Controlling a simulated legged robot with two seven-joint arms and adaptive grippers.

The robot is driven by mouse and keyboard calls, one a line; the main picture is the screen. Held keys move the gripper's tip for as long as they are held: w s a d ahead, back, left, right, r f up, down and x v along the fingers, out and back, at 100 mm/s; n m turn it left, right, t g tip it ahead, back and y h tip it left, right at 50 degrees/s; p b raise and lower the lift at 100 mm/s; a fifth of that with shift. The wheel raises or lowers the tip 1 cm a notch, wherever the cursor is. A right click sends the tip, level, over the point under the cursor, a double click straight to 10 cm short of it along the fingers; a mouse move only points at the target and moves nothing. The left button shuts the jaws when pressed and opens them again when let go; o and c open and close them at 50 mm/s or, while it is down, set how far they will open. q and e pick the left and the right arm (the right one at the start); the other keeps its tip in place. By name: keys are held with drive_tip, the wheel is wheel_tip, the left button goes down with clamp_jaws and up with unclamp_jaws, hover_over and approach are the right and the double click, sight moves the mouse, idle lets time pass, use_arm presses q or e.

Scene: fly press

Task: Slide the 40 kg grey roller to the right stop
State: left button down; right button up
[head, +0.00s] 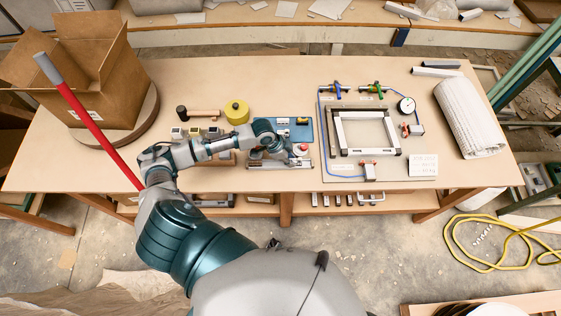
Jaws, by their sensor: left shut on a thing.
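My left arm reaches over the workbench (210,75) from the left. My left gripper (297,160) is low over a small metal rail fixture (265,165) near the bench's front edge, at its right part. It is shut on a small grey piece there, which I take to be the grey roller; the fingers hide most of it. The roller's exact outline and its gap to the right stop are too small to tell. My right gripper is not in view.
A blue mat (302,128) and a yellow round object (237,111) lie behind the fixture. A metal frame (341,133) stands to the right, with a gauge (406,104). A white roll (470,117) lies at far right. A cardboard box (105,90) is at left.

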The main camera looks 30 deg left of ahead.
sight(299, 159)
use_arm(q)
drive_tip(key=shift+w+d, duration=0.15)
drive_tip(key=shift+w+d, duration=0.1)
drive_tip(key=shift+d, duration=0.05)
drive_tip(key=shift+w+d, duration=0.3)
drive_tip(key=shift+d, duration=0.45)
drive_tip(key=shift+w+p, duration=0.1)
drive_tip(key=shift+p, duration=0.2)
drive_tip(key=shift+w+d, duration=0.2)
drive_tip(key=shift+d, duration=0.1)
drive_tip(key=c, duration=0.9)
unclamp_jaws()
drive_tip(key=shift+d, duration=0.15)
drive_tip(key=shift+c, duration=0.2)
drive_tip(key=shift+c, duration=1.3)
drive_tip(key=shift+r+p, duration=0.1)
drive_tip(key=shift+p, duration=0.2)
